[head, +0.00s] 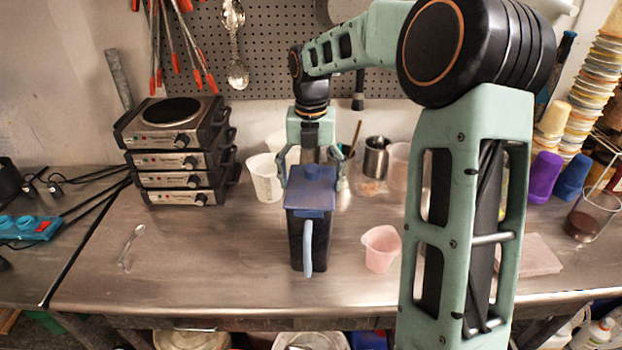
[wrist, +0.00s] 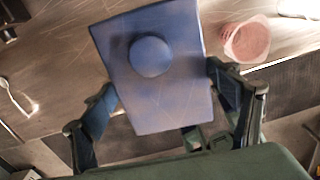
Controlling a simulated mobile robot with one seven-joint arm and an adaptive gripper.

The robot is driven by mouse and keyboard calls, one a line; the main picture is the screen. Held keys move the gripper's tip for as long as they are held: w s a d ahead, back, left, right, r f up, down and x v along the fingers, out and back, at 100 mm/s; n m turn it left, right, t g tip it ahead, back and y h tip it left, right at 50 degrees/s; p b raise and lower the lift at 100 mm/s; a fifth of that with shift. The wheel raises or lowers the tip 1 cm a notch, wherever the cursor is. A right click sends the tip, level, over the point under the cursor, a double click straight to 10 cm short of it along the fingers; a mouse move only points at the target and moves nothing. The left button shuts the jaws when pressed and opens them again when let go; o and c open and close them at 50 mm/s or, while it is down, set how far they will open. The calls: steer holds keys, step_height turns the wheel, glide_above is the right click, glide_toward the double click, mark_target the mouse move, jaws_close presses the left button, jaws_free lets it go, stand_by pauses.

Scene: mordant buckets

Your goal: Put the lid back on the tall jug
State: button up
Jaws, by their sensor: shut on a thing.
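The tall jug (head: 296,245) is dark and stands upright near the middle of the table, with a pale blue handle (head: 308,250) facing me. The flat blue lid (head: 310,200) is directly over its top in the head view; I cannot tell whether it is seated or slightly above the rim. My gripper (head: 312,181) reaches down from behind, shut on the lid with a finger at either side. In the wrist view the lid (wrist: 170,100), with its round knob (wrist: 151,55), lies between the fingers of my gripper (wrist: 162,84) and hides the jug below.
A pink cup (head: 380,248) stands close right of the jug; it also shows in the wrist view (wrist: 246,42). White beakers (head: 265,178) and a metal cup (head: 376,157) stand behind. Stacked hot plates (head: 180,150) and a spoon (head: 130,245) are left.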

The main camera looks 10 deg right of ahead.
stand_by(0.4)
steer(key=o, duration=1.2)
steer(key=shift+r+p, duration=1.2)
steer(key=shift+r, duration=2.25)
jaws_close()
